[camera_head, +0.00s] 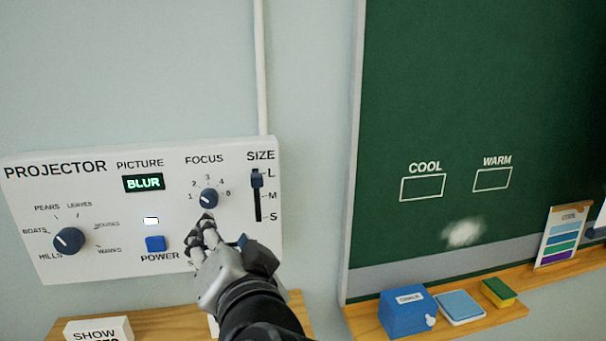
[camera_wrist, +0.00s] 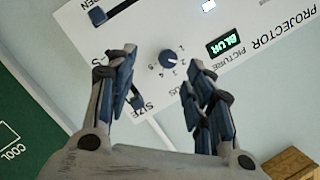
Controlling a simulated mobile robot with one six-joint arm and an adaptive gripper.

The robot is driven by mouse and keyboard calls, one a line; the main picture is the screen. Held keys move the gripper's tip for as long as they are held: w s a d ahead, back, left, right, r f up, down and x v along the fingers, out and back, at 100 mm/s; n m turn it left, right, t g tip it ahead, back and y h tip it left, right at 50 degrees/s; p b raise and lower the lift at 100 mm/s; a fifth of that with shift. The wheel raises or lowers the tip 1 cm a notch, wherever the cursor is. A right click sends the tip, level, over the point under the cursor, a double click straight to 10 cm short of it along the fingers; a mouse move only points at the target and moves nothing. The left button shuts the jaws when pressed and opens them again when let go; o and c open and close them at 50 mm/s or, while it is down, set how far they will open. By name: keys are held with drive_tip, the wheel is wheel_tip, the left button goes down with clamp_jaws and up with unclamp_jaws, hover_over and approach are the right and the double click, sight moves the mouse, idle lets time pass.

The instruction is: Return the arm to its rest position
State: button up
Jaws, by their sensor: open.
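My gripper (camera_head: 206,230) is in front of the lower right part of the white projector panel (camera_head: 120,262), just below the focus knob (camera_head: 209,198) in the head view. In the wrist view my gripper (camera_wrist: 161,66) has its two fingers spread, with nothing between them. The dark blue focus knob (camera_wrist: 169,58) shows beyond the gap between the fingertips. I cannot tell how far the fingertips are from the panel. My arm reaches up from the bottom of the head view and hides the panel's lower edge.
The picture display (camera_head: 143,183) reads BLUR. The size slider (camera_head: 257,180) is near L. A picture knob (camera_head: 69,240) and blue power button (camera_head: 155,244) are left. Right, a chalkboard (camera_head: 470,90) has a ledge (camera_head: 480,325) with a blue box (camera_head: 405,318) and yellow-green sponge (camera_head: 498,292).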

drive_tip(key=s+d+f+n+g+h, duration=0.1)
drive_tip(key=s+d+f+g+h, duration=0.1)
drive_tip(key=s+d+f, duration=0.3)
drive_tip(key=s+d+f+n+g+h, duration=0.1)
drive_tip(key=s+d+f+g, duration=0.3)
drive_tip(key=d, duration=0.8)
drive_tip(key=s+d+f+n+g+h, duration=0.1)
drive_tip(key=s+d+f+g+h, duration=0.3)
drive_tip(key=s+d+f, duration=0.4)
drive_tip(key=shift+s+d+f+n, duration=0.2)
drive_tip(key=shift+d+f+n, duration=0.15)
drive_tip(key=shift+d, duration=0.4)
drive_tip(key=shift+w+a, duration=0.1)
drive_tip(key=shift+w, duration=0.05)
